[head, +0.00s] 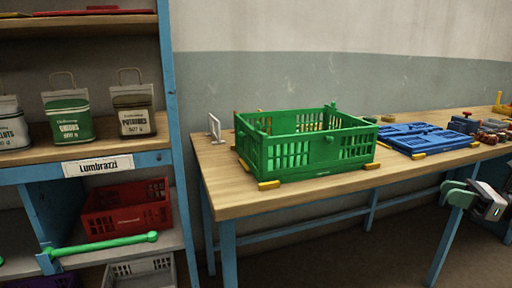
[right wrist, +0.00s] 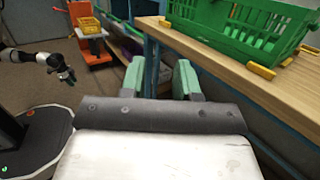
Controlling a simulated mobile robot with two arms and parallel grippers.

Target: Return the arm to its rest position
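My right gripper (head: 474,194) hangs in front of the table's front edge, at the right of the head view, below the blue folded crates. In the right wrist view its two green fingers (right wrist: 159,82) stand apart with nothing between them. A dark arm, which seems to be my left one, reaches in from the left of the right wrist view. Its end, the left gripper (right wrist: 66,75), is too small to tell open from shut. The left gripper does not show in the head view.
A green crate (head: 300,150) stands on the wooden table (head: 230,196), beside blue folded crates (head: 425,138). A shelf at left holds sacks (head: 68,118), a red crate (head: 125,212) and a green rod (head: 105,244). An orange cart (right wrist: 92,46) stands on the floor.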

